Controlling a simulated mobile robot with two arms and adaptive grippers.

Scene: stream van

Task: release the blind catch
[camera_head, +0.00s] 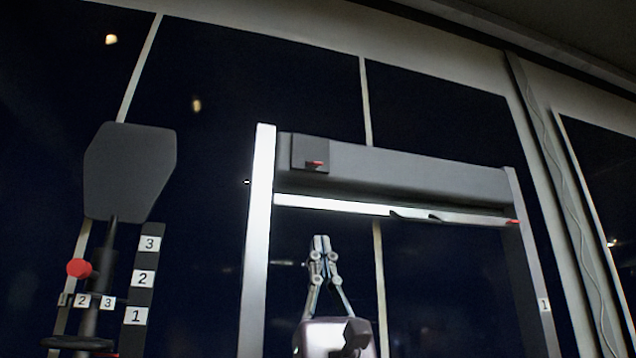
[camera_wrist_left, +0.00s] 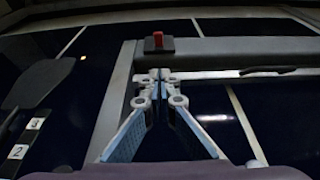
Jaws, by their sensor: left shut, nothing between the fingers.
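The blind's grey roller housing (camera_head: 410,175) spans the top of a light metal frame, with a pale bottom bar (camera_head: 340,205) just under it. A small red catch (camera_head: 314,164) sits on a dark block at the housing's left end; it also shows in the left wrist view (camera_wrist_left: 158,39), above the fingertips. My left gripper (camera_head: 320,243) is shut and empty, pointing up below the bar in the head view. In the left wrist view the closed fingertips (camera_wrist_left: 153,76) appear just under the catch's block, and I cannot tell whether they touch it. My right gripper is not in view.
A dark paddle-shaped panel (camera_head: 130,172) on a post with a red knob (camera_head: 79,268) and numbered scales stands at the left. The frame's left upright (camera_head: 257,250) and right upright (camera_head: 535,265) flank my left gripper. Dark window panes lie behind.

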